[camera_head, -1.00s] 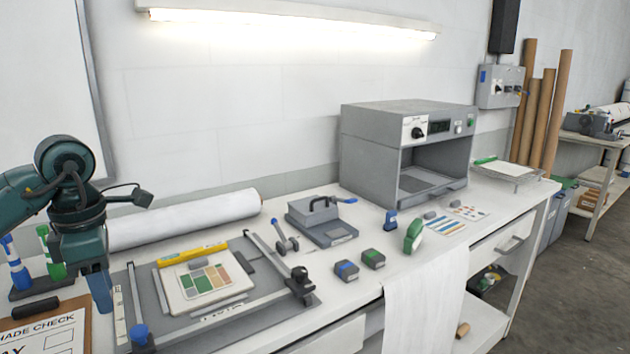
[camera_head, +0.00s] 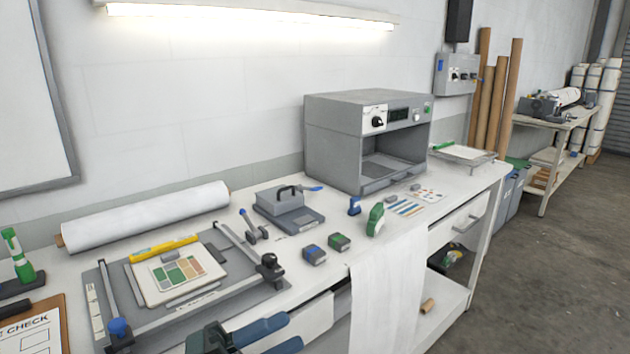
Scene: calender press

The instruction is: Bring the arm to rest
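My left gripper (camera_head: 291,331) shows at the bottom edge of the head view, dark with two blue fingers pointing right. The fingers are apart with nothing between them. It is in front of the bench's front edge, below the grey board (camera_head: 215,318) that bears a colour swatch card (camera_head: 178,275). The rest of the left arm is cut off by the frame. My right gripper is not in view.
The bench carries a yellow level (camera_head: 164,248), a white roll (camera_head: 150,214), a grey light box (camera_head: 345,135), and two small blocks (camera_head: 314,255). A white cloth (camera_head: 388,300) hangs over the front edge. Open floor (camera_head: 560,270) lies at right.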

